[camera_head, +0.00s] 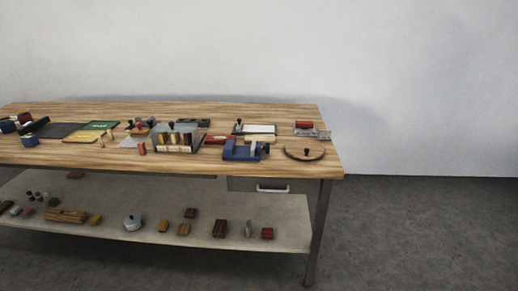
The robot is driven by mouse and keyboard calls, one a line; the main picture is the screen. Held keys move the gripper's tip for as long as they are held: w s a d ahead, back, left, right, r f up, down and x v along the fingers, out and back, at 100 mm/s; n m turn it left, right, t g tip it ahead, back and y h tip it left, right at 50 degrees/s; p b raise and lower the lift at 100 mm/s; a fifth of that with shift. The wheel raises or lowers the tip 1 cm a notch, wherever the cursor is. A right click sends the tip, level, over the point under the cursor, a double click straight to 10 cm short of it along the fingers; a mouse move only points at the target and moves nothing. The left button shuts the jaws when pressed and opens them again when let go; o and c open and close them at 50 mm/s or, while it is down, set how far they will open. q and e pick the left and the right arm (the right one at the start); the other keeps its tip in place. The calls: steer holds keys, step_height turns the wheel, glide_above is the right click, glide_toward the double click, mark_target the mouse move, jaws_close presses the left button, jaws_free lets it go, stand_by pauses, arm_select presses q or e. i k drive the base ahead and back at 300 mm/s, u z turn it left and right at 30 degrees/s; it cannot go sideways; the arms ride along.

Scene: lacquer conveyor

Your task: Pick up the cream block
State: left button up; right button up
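A small cream-coloured block (260,139) lies on the wooden workbench (80,158), right of centre. It is just behind and beside a blue tool (240,153) that looks like a vise or holder. The block is small in the view, and I cannot tell whether it touches the blue tool. Neither of my grippers is in view.
A box with upright pieces (175,137) stands left of the block. A round wooden disc (304,153) and red block (304,125) are to its right. The lower shelf (100,236) holds several small items. Floor right of the bench is clear.

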mark_target(263, 138)
steer(key=z, duration=0.7)
steer(key=i, duration=1.55)
steer(key=u, duration=0.75)
